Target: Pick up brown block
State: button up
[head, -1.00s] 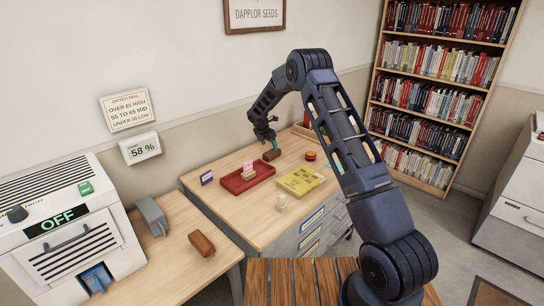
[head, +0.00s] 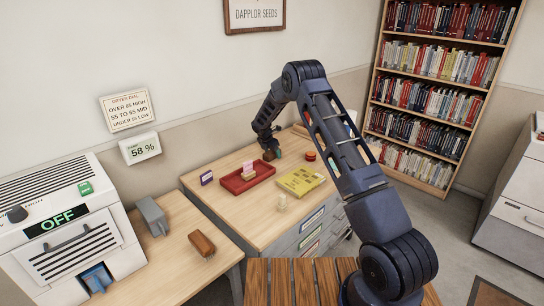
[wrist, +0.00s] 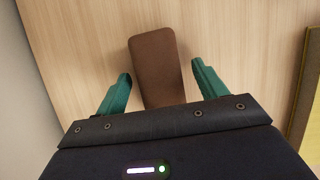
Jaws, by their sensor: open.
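The brown block (wrist: 157,62) lies on the wooden tabletop in the wrist view, between my two teal fingers, with a visible gap on either side. My gripper (wrist: 161,74) is open around it, and the near end of the block is hidden by the gripper body. In the head view the brown block (head: 267,156) shows partly, behind the red tray on the desk, with my gripper (head: 273,154) down at it.
A red tray (head: 233,186) holding a small item with a pink card is close in front of the block. A yellow book (head: 300,181) and a red round object (head: 310,156) are to the right.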

jog(key=shift+f, duration=0.25)
dwell(0.3)
jog(key=shift+c, duration=0.4)
jog(key=c, duration=1.4)
grip_shut()
jog(key=shift+r, duration=0.2)
